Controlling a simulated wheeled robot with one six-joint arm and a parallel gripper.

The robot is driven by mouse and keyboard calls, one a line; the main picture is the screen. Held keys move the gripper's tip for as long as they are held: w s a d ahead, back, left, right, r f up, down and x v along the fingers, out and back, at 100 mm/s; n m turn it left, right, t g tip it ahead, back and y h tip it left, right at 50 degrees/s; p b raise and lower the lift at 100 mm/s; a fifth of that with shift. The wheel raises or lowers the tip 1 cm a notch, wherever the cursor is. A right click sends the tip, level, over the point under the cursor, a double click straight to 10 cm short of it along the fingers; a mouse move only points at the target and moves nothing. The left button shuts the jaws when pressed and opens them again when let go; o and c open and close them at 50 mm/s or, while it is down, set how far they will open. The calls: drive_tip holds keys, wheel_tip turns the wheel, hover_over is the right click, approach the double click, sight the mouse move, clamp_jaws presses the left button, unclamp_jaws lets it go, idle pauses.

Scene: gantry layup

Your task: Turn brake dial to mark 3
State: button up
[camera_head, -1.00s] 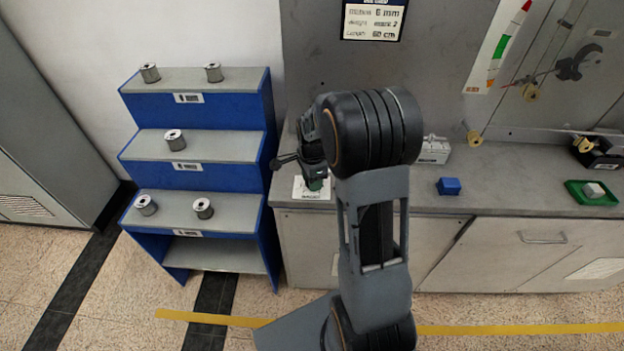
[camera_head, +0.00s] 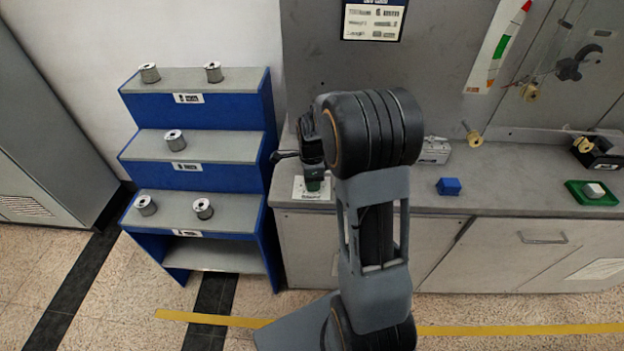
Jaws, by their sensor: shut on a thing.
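The brake dial (camera_head: 313,186) shows as a small green piece on a pale marked plate (camera_head: 299,191) at the left end of the grey bench. My gripper (camera_head: 314,178) points down at it from above and is shut on the dial. The jaws and wrist hide most of the dial, so its pointer and the mark it stands at cannot be read. My arm covers the area just right of it.
A blue stepped rack (camera_head: 200,110) with several metal spools stands close left of the bench. On the bench (camera_head: 500,185) are a grey metal block (camera_head: 434,152), a blue cube (camera_head: 449,186) and a green tray (camera_head: 574,189) holding a pale block.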

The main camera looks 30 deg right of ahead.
drive_tip(key=o, duration=0.9)
wheel_tip(320, 180, up, 14)
drive_tip(key=shift+f, duration=0.1)
idle(0.6)
